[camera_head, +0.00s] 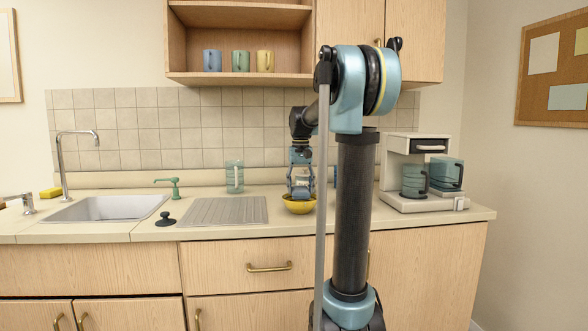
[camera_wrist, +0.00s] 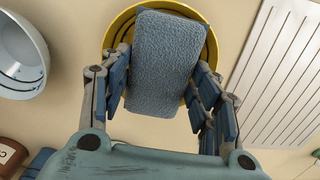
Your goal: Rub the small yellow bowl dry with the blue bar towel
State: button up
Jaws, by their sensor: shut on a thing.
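The small yellow bowl (camera_head: 299,206) stands on the counter, right of the ribbed drainboard, and its yellow rim also shows in the wrist view (camera_wrist: 122,28). The blue bar towel (camera_wrist: 163,62) is a folded, fuzzy block between my fingers in the wrist view. My gripper (camera_head: 300,193) points down over the bowl and is shut on the towel. The towel lies over or in the bowl and hides much of its inside. I cannot tell how firmly the towel touches the bowl.
The drainboard (camera_head: 223,211) and sink (camera_head: 105,208) lie left. A coffee machine (camera_head: 404,160) with carafes stands right. A clear mug (camera_head: 234,177) stands behind the drainboard. A white-grey bowl (camera_wrist: 20,55) is left in the wrist view. A black sink plug (camera_head: 165,219) lies near the front edge.

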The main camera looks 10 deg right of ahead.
jog(key=shift+a, duration=1.25)
jog(key=shift+d+r, duration=0.1)
jog(key=shift+r, duration=3.85)
notch_tip(320, 180, up, 8)
